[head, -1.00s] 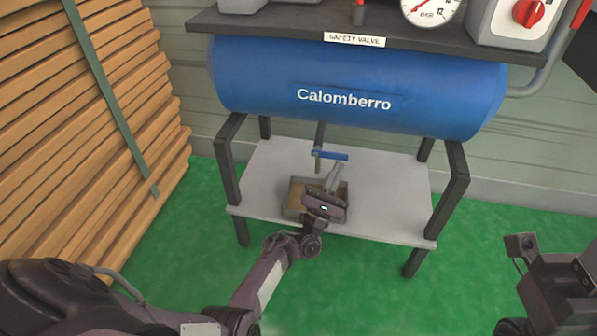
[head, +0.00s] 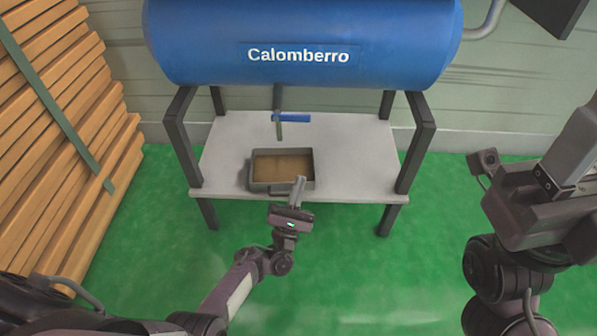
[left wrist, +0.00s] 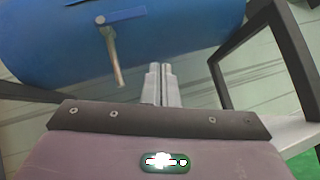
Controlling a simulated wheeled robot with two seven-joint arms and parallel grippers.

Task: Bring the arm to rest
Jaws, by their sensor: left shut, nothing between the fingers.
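My left gripper (head: 299,181) is shut and empty, with its fingertips at the front rim of the grey tray (head: 313,172) in the head view; I cannot tell whether they touch it. In the left wrist view its two fingers (left wrist: 162,72) are together with nothing between them. My left arm (head: 236,284) reaches up from the lower left. My right gripper (head: 578,145) shows at the right edge, partly cut off; its jaw opening cannot be made out. It is well apart from the stand.
The blue tank (head: 300,38) stands on dark legs above a pale shelf (head: 225,165). A drain pipe with a blue handle (head: 291,118) hangs over the tray, which has a brownish bottom. Stacked wooden slats (head: 50,130) are at left. Green floor (head: 330,270) is open in front.

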